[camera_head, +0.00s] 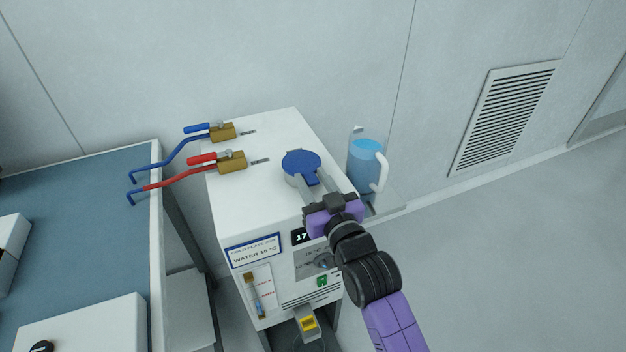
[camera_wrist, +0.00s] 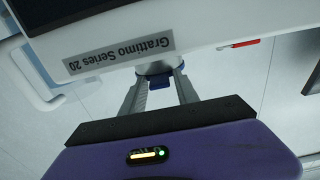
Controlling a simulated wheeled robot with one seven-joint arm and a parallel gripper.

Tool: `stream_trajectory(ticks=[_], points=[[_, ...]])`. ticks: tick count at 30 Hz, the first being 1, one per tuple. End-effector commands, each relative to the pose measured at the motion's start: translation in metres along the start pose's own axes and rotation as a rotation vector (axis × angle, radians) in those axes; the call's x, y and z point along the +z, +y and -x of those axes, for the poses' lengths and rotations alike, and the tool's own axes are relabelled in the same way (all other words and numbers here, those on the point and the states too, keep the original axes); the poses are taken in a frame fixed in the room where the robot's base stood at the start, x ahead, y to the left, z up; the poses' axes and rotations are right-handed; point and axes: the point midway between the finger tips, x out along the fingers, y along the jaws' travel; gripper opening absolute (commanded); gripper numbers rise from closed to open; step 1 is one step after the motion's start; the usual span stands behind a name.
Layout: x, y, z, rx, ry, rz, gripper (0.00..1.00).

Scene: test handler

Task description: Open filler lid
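The filler lid (camera_head: 300,161) is a round blue cap with a tab at its front, lying flat over a grey neck on top of the white machine (camera_head: 240,196). My gripper (camera_head: 310,180) reaches the lid from the front. Its two fingers are apart, one on each side of the tab. In the wrist view the blue tab (camera_wrist: 167,84) shows between the spread fingers of my gripper (camera_wrist: 160,82), with gaps beside it. Whether a finger touches the lid I cannot tell.
A blue-handled valve (camera_head: 222,131) and a red-handled valve (camera_head: 232,161) with hoses stand left of the lid. A clear jug of blue liquid (camera_head: 364,163) stands behind right. A blue-topped table (camera_head: 100,215) is at left. The floor at right is clear.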

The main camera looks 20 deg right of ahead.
Motion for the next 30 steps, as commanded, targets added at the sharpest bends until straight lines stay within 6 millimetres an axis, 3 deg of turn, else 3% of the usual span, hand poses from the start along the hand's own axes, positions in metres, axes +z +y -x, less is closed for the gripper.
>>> stream_trajectory(ticks=[2, 30], points=[[-0.0004, 0.0001, -0.0004, 0.0, 0.001, 0.0, 0.0], [-0.0026, 0.0002, -0.0021, 0.0, 0.005, 0.002, 0.0]])
